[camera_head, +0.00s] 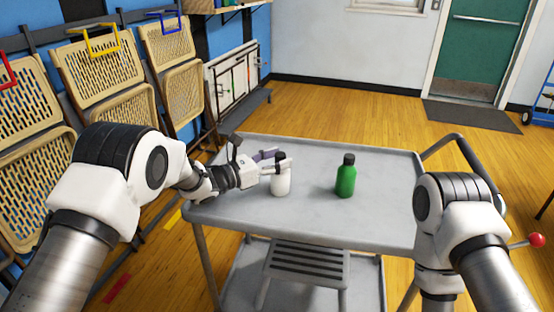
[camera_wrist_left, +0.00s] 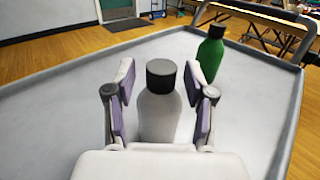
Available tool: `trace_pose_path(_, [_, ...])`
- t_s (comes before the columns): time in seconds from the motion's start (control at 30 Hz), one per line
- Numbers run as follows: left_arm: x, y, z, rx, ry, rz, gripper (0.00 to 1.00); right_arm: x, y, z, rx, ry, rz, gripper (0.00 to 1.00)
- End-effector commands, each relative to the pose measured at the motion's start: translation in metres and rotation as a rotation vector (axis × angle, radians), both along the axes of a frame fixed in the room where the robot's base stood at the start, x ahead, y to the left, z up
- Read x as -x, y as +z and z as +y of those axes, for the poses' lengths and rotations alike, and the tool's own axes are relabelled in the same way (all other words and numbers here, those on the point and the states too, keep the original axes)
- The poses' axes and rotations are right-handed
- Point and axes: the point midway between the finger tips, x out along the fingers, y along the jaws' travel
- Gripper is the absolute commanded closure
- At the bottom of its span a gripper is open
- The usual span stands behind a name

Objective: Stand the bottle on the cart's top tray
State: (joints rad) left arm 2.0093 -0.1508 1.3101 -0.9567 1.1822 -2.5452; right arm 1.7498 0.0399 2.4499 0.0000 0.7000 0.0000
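A white bottle (camera_head: 281,184) with a black cap stands upright on the cart's grey top tray (camera_head: 235,212). My left gripper (camera_head: 277,166) reaches it from the left, with its fingers on both sides of the bottle. In the left wrist view the white bottle (camera_wrist_left: 160,115) is between the two open fingers (camera_wrist_left: 163,105), with a small gap on each side. A green bottle (camera_head: 346,181) with a black cap stands upright to the right on the tray; it also shows in the left wrist view (camera_wrist_left: 210,58). My right gripper is not in view.
The tray has a raised rim and is otherwise clear. The cart's handle (camera_head: 459,142) rises at the right. Folded tan chairs (camera_head: 105,70) line the left wall.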

Motion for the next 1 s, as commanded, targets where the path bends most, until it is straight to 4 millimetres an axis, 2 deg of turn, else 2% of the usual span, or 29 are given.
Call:
trace_pose_path(0.27, [0.000, 0.005, 0.000, 0.000, 0.000, 0.000, 0.46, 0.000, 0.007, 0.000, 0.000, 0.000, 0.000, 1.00])
trace_pose_path(0.37, [0.007, 0.002, 0.013, 0.000, 0.002, 0.001, 0.46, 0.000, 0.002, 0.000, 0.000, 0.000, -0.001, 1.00])
trace_pose_path(0.6, [0.040, 0.002, 0.065, 0.002, 0.004, 0.002, 0.46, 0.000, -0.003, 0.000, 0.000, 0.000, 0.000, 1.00])
trace_pose_path(0.73, [0.056, 0.002, 0.088, 0.002, 0.003, 0.001, 0.46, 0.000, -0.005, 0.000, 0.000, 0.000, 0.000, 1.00])
trace_pose_path(0.83, [0.063, 0.002, 0.098, 0.001, 0.002, -0.001, 0.46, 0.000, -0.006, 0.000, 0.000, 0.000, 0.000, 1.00])
trace_pose_path(1.0, [0.066, 0.002, 0.101, 0.000, -0.001, -0.001, 0.46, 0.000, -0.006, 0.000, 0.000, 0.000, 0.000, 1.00])
